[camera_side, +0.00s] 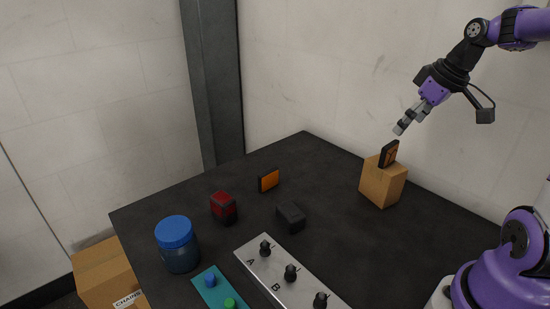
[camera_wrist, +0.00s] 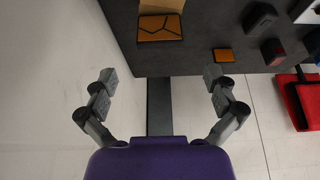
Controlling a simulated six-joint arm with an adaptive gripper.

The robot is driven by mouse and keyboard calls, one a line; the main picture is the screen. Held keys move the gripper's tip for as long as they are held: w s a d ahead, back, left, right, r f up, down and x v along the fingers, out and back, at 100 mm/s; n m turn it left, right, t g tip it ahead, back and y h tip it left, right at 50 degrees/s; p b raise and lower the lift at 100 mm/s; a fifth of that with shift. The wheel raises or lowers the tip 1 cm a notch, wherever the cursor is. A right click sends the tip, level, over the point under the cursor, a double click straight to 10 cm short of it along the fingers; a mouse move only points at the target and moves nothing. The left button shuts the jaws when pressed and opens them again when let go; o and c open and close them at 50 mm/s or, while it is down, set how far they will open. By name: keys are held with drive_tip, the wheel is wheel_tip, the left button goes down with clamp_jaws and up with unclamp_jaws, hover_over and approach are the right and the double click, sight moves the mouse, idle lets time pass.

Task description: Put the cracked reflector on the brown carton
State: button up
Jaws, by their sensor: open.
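The cracked reflector (camera_side: 389,153) is an orange plate with a black edge. It stands upright, leaning slightly, on top of the brown carton (camera_side: 383,185) at the back right of the dark table. Dark crack lines show across its face in the wrist view (camera_wrist: 160,28), where part of the carton (camera_wrist: 162,6) shows at the top edge. My gripper (camera_side: 402,129) is open and empty, above the reflector and apart from it. In the wrist view both fingers (camera_wrist: 160,74) are spread with nothing between them.
Another orange reflector (camera_side: 268,180) without visible cracks stands mid-table. Near it are a red-and-black block (camera_side: 223,207) and a black block (camera_side: 291,217). A blue-lidded jar (camera_side: 177,245), a lettered metal plate (camera_side: 272,272) and a teal plate (camera_side: 214,287) lie toward the front.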

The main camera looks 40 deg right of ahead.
drive_tip(key=v, duration=0.4)
drive_tip(key=a, duration=1)
drive_tip(key=s+a+f+t, duration=0.1)
drive_tip(key=s+a+f, duration=0.2)
drive_tip(key=a, duration=0.4)
drive_tip(key=shift+s+a+f, duration=0.15)
drive_tip(key=shift+a+f, duration=0.1)
drive_tip(key=shift+f, duration=0.55)
